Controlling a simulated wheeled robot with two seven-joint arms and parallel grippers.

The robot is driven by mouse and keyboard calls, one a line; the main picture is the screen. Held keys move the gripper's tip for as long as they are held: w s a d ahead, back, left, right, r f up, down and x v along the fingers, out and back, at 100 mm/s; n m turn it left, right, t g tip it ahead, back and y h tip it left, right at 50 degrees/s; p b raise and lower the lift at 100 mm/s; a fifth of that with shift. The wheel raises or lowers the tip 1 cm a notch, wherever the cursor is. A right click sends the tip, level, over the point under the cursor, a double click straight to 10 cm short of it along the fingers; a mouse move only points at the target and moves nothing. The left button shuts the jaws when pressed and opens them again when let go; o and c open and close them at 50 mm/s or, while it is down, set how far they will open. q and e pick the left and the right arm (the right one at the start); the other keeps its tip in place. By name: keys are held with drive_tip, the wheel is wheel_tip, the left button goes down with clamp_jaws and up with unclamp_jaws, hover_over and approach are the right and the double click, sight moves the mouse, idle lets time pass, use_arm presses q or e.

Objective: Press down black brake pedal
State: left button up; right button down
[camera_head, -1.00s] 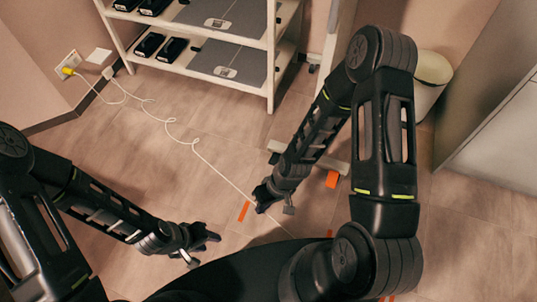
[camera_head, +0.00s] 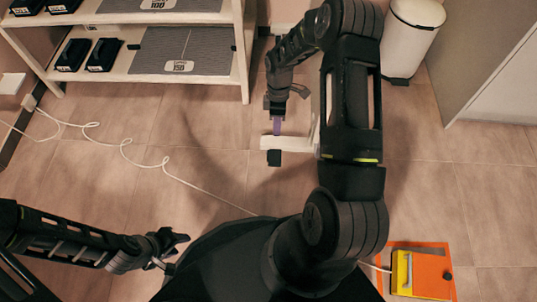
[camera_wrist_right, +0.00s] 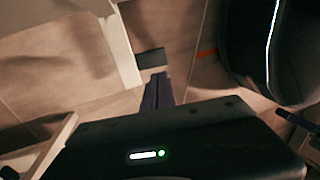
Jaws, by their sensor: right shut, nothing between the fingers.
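The black brake pedal (camera_head: 274,157) is a small dark block at the end of a white foot bar (camera_head: 298,143) low over the floor, below the centre of the head view. In the right wrist view the pedal (camera_wrist_right: 152,58) lies just beyond my fingertips. My right gripper (camera_head: 277,126) is shut and empty, just beyond the pedal in the head view. Its purplish fingers (camera_wrist_right: 158,92) point at the pedal; I cannot tell whether they touch it. My left gripper (camera_head: 178,243) hangs far from the pedal at lower left; its finger opening is unclear.
A white shelf rack (camera_head: 190,80) with black devices and grey plates stands at upper left. A white bin (camera_head: 409,38) stands at upper right. A white cable (camera_head: 170,178) crosses the floor.

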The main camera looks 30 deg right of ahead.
sight(275, 163)
drive_tip(key=shift+s, duration=0.1)
drive_tip(key=b+x, duration=0.5)
drive_tip(key=x, duration=0.9)
drive_tip(key=shift+a+b, duration=0.1)
drive_tip(key=shift+b, duration=0.2)
drive_tip(key=shift+s+a+f+t+h, duration=0.3)
drive_tip(key=shift+t+h, duration=0.1)
drive_tip(key=shift+t, duration=0.2)
drive_tip(key=shift+s+a+f, duration=0.1)
drive_tip(key=shift+s+f, duration=0.05)
drive_tip(key=shift+f, duration=0.4)
drive_tip(key=shift+r, duration=0.1)
